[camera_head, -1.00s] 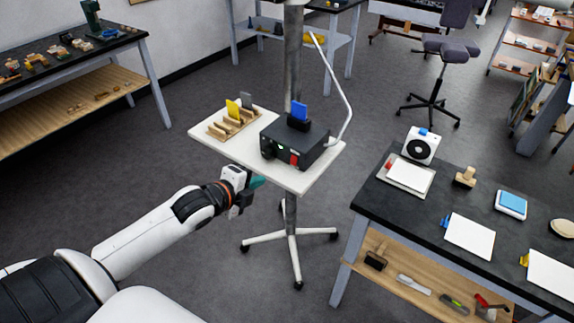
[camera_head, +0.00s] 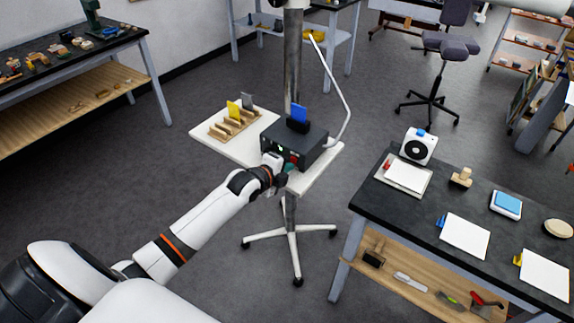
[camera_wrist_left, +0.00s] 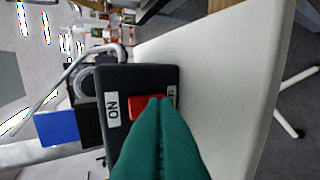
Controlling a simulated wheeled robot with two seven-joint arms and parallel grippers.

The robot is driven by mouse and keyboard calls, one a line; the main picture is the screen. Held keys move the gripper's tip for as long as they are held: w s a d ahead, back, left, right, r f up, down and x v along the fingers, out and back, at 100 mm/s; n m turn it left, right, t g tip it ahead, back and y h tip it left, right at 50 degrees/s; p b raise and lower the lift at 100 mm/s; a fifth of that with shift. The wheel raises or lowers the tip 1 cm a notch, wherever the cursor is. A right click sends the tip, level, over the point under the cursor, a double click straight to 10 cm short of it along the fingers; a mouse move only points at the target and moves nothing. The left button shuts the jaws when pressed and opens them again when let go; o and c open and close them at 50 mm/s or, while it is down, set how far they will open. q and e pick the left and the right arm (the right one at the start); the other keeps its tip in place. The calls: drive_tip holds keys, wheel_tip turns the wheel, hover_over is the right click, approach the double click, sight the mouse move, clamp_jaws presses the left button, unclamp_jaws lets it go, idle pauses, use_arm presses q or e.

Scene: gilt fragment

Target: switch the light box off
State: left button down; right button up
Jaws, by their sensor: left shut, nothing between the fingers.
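The light box (camera_head: 313,150) is a black box on a small white stand table (camera_head: 235,150). In the left wrist view the box (camera_wrist_left: 160,77) shows a red switch (camera_wrist_left: 142,106) between an ON label (camera_wrist_left: 112,105) and a second label (camera_wrist_left: 171,92), mostly hidden. My left gripper (camera_head: 287,169) is at the front of the box. Its green fingers are shut and empty, and their tips (camera_wrist_left: 161,100) overlap the red switch, near the partly hidden label's side. I cannot tell whether they touch it. My right gripper is out of view.
A wooden rack (camera_head: 226,129) with a yellow and a grey card stands left of the box. A blue card (camera_head: 299,113) stands on the box. A pole (camera_head: 292,60) and a pale cable (camera_head: 341,90) are behind. A dark workbench (camera_head: 400,216) stands at right.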

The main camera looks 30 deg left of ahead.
use_arm(q)
drive_tip(key=shift+w, duration=0.1)
drive_tip(key=shift+w+f+b, duration=0.1)
drive_tip(key=shift+f+b, duration=0.25)
drive_tip(key=shift+b, duration=0.35)
drive_tip(key=shift+r+t, duration=0.25)
drive_tip(key=shift+t, duration=0.05)
drive_tip(key=shift+r, duration=0.15)
drive_tip(key=shift+w+r+p, duration=0.1)
drive_tip(key=shift+r+p, duration=0.65)
drive_tip(key=shift+p, duration=0.25)
